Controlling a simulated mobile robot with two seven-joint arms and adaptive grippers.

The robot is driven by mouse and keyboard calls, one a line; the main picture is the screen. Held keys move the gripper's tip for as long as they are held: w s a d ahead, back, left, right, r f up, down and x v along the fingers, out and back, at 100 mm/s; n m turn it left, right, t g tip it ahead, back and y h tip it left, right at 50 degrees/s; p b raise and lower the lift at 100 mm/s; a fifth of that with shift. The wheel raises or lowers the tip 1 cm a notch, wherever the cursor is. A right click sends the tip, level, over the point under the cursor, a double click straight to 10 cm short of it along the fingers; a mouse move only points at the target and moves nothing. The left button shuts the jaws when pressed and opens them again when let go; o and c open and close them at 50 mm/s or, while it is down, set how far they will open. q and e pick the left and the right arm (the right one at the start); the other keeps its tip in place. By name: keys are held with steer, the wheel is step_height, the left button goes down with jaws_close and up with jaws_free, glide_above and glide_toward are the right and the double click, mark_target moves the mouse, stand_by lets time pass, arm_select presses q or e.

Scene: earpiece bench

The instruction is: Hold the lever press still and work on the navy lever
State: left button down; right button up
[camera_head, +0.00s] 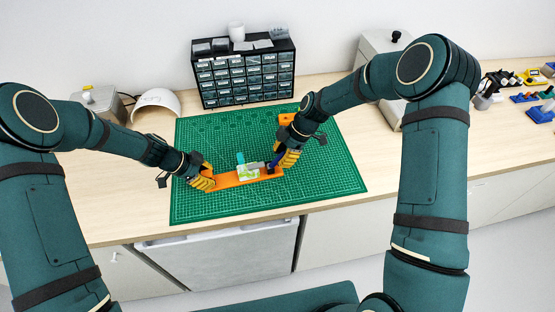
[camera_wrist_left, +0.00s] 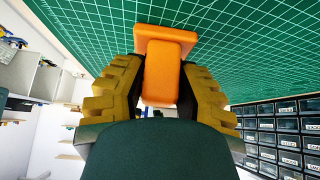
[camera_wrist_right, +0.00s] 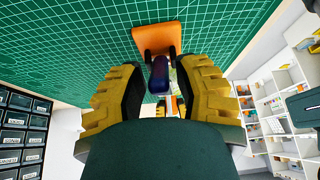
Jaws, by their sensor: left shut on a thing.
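The lever press lies on the green mat, with a long orange base (camera_head: 228,181), a white and green block and a teal part at its middle. My left gripper (camera_head: 210,180) is shut on the orange end of the base, which also shows between its fingers in the left wrist view (camera_wrist_left: 162,75). The navy lever (camera_head: 274,161) is at the right of the press, partly hidden by my right gripper (camera_head: 283,162). In the right wrist view, the navy lever (camera_wrist_right: 159,75) stands between the spread fingers, with apparent gaps on both sides.
The green mat (camera_head: 330,175) is mostly clear. Another orange piece (camera_head: 287,118) lies at its back, partly behind my right arm. A drawer cabinet (camera_head: 245,78) stands behind the mat. A white curved object (camera_head: 157,101) is at the left, and small colored items (camera_head: 540,112) sit far right.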

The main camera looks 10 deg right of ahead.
jaws_close()
steer(key=shift+a, duration=0.1)
